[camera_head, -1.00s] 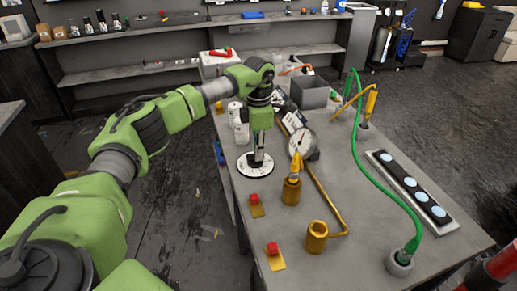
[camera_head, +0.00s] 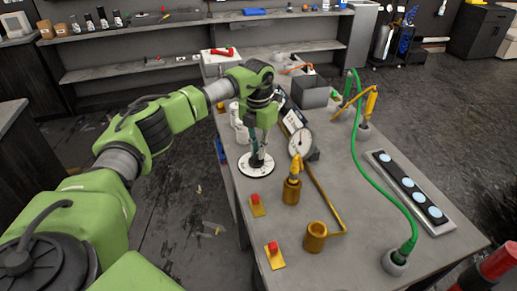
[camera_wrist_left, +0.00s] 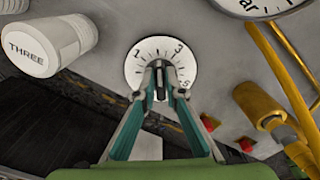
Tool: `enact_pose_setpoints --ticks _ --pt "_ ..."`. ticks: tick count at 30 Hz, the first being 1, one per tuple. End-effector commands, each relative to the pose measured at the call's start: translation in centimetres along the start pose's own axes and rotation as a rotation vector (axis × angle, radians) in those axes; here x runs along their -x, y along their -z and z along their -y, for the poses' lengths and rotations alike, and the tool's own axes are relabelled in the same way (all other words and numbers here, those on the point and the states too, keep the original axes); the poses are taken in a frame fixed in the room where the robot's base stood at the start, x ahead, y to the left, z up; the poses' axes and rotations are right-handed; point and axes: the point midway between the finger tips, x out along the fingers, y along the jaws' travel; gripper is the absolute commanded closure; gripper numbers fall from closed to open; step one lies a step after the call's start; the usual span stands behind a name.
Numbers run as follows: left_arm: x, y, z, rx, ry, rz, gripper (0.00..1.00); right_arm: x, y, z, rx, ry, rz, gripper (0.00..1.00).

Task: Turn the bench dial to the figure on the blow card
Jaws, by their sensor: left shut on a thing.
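The bench dial (camera_head: 248,171) is a white disc with black figures, flat on the near left part of the bench. In the left wrist view the dial (camera_wrist_left: 134,70) shows 1, 3 and 5 around its knob (camera_wrist_left: 160,86). My left gripper (camera_head: 258,158) points down over it, and its fingertips (camera_wrist_left: 160,92) are shut on the knob. The fingers hide the lower part of the scale, and I cannot tell the exact setting. My right gripper is out of view.
A round gauge (camera_head: 300,142) on a brass fitting stands right of the dial. Two red buttons (camera_head: 255,199) (camera_head: 273,247) and a brass cup (camera_head: 314,237) are nearer. A white canister marked THREE (camera_wrist_left: 38,47) is beside the dial. A green hose (camera_head: 365,170) crosses the right side.

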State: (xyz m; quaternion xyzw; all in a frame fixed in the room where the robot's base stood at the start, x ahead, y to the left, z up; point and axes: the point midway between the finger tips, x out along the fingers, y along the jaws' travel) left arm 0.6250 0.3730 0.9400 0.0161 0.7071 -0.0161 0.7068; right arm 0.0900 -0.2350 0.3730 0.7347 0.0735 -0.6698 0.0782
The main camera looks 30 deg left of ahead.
Motion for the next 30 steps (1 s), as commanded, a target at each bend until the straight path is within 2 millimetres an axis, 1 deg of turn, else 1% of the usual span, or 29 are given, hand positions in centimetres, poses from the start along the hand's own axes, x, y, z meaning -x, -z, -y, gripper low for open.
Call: enact_pose_setpoints --ticks 6,18,19,20,21,30 --pt "0.05 -0.05 -0.05 0.034 0.000 0.002 1.00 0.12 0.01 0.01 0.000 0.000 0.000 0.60" --pt "0.05 -0.06 -0.05 0.038 0.000 0.002 1.00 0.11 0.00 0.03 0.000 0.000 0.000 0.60" --pt "0.05 -0.06 -0.05 0.038 0.000 0.002 0.82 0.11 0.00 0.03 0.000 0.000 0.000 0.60" --pt "0.05 -0.06 -0.05 0.038 0.000 0.002 0.74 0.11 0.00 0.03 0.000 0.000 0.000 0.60" --pt "0.05 -0.06 -0.05 0.038 0.000 0.002 0.73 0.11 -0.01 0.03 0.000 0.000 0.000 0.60" --pt "0.08 -0.03 -0.05 0.037 0.000 0.001 0.73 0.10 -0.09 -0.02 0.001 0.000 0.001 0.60"
